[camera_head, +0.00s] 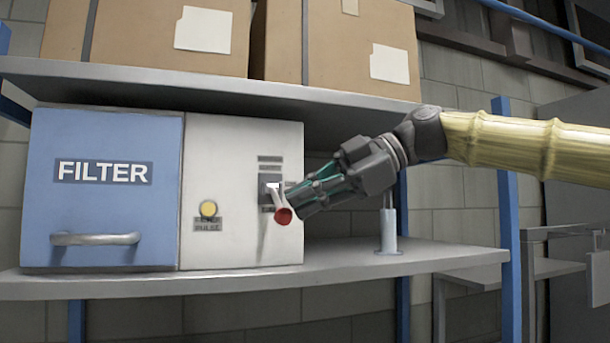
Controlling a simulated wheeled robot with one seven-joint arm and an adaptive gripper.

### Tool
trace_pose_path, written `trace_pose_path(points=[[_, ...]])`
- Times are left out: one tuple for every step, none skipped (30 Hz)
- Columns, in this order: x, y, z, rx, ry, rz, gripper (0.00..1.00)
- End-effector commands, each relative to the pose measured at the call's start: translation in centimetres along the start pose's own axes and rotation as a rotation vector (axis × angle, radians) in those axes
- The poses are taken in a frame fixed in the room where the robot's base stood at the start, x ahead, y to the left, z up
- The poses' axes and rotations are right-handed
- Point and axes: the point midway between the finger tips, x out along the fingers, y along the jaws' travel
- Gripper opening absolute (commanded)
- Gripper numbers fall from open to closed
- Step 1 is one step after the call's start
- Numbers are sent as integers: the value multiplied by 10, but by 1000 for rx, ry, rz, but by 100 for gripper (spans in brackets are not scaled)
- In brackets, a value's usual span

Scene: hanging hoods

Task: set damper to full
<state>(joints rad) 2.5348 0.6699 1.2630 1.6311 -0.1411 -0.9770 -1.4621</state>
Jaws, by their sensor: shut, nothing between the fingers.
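A white control box (230,150) stands on the shelf, joined to a blue panel marked FILTER (100,205). On the box's right part is a lever (281,203) with a red knob (284,216), which I take for the damper control. The lever points down and slightly right from its dark mount (269,190). Small dark label strips sit above the mount, too small to read. My gripper (292,204) is shut and empty, its fingertips right beside the lever, just above the red knob. I cannot tell whether they touch.
The shelf (340,265) runs below the box, and an upper shelf (200,83) with cardboard boxes (340,45) is close above my gripper. A short grey post (388,230) stands under my wrist. Blue uprights (508,200) are at the right.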

Motion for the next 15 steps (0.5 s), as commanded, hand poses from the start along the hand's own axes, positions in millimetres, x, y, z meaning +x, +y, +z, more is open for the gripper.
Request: trace_pose_path(points=[[-2, 2, -2, 0, 0, 0, 0], [-2, 3, -3, 0, 0, 0, 0], [-3, 4, -4, 0, 0, 0, 0], [-3, 4, -5, 0, 0, 0, 0], [-4, 5, -6, 0, 0, 0, 0], [-5, 6, -7, 0, 0, 0, 0], [-5, 6, -8, 0, 0, 0, 0], [-6, 7, -8, 0, 0, 0, 0], [-6, 8, -9, 0, 0, 0, 0], [-6, 8, -9, 0, 0, 0, 0], [-6, 8, -9, 0, 0, 0, 0], [-7, 8, -9, 0, 0, 0, 0], [-7, 8, -9, 0, 0, 0, 0], [-8, 8, -9, 0, 0, 0, 0], [-10, 8, -10, 0, 0, 1, 0]])
